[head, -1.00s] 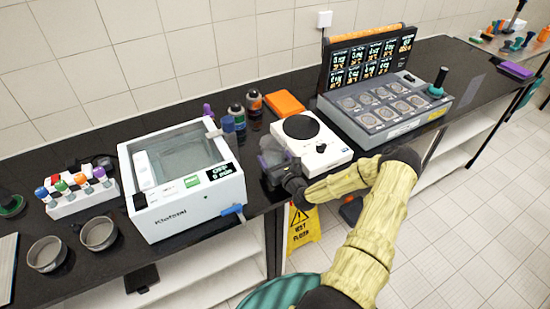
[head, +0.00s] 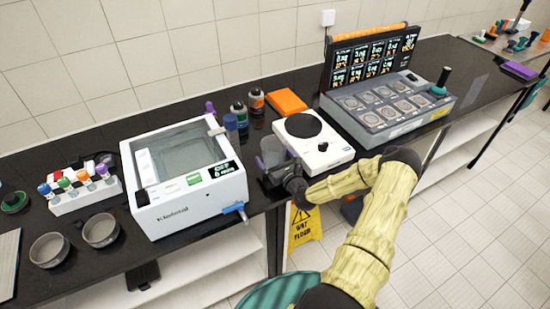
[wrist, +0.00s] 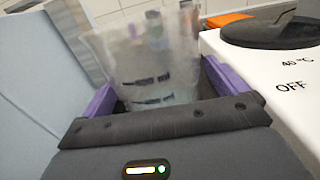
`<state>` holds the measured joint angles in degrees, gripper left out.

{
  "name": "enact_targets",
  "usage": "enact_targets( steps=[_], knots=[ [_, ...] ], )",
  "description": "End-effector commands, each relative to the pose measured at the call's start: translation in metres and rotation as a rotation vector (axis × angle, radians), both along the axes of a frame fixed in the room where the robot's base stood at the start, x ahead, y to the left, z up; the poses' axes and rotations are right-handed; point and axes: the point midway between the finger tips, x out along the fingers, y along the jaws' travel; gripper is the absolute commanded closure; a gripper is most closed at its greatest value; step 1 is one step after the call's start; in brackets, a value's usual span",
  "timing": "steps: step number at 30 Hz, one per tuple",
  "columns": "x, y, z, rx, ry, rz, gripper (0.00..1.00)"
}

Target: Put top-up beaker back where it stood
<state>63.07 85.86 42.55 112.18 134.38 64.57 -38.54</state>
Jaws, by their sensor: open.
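The top-up beaker (wrist: 150,62) is a clear, see-through vessel with dark markings. In the wrist view it stands upright between the two purple fingers of my gripper (wrist: 155,88). The fingers are open, one on each side of it. In the head view the beaker (head: 273,152) shows faintly at my gripper (head: 275,168), on the black bench between the white water bath and the white hotplate. Its base is hidden behind my gripper, so I cannot tell for certain that it touches the bench.
The hotplate (head: 330,150) is close on the right, and the water bath (head: 180,214) is close on the left. Bottles (head: 238,115) and an orange box (head: 287,101) stand behind. Two grey bowls (head: 100,230) are at the far left. A yellow wet-floor sign (head: 304,229) stands below the bench.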

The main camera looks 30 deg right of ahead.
Motion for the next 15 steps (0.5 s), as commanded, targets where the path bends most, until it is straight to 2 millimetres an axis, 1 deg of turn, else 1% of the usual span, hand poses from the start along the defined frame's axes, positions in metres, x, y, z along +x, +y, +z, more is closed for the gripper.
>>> enact_targets(
  steps=[5, 15],
  knots=[
    [-0.024, 0.0, -0.003, 0.001, 0.003, 0.002, 0.02],
    [-0.09, -0.002, -0.003, 0.002, 0.003, 0.001, 0.02]
  ],
)
